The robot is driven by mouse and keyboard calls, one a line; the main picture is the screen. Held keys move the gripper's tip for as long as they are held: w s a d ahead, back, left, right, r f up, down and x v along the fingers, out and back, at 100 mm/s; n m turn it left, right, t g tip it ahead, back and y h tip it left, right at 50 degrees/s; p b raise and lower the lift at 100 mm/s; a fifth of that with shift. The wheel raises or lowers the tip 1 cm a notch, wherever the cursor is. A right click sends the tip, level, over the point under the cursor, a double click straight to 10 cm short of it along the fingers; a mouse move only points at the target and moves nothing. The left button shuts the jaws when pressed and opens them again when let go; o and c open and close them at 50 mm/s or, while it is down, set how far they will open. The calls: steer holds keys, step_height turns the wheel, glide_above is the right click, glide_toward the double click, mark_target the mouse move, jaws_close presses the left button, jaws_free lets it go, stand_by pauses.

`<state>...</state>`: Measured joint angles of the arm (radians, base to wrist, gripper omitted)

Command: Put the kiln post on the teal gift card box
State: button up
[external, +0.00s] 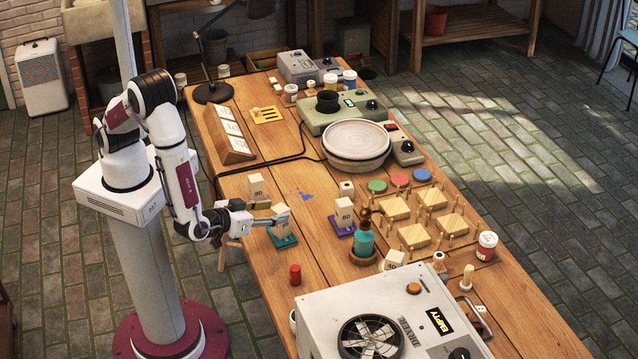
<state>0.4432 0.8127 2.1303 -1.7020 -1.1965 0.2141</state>
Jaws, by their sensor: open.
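The teal gift card box (284,240) lies flat near the left edge of the table. A cream block (281,226), which looks like a kiln post, stands upright on it. My gripper (275,212) reaches in from the left, low over the table, with its fingers open at the block's upper part. I cannot tell whether they touch it.
A teal bottle (364,243) stands right of the purple box. Wooden stands with pegs (413,236) fill the right side. A red cylinder (295,274) and a large grey fan unit (325,312) are in front. The wood between the gripper and the purple box is clear.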

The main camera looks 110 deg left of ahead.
steer(key=v, duration=0.8)
steer(key=shift+d, duration=0.25)
steer(key=shift+s+r, duration=0.15)
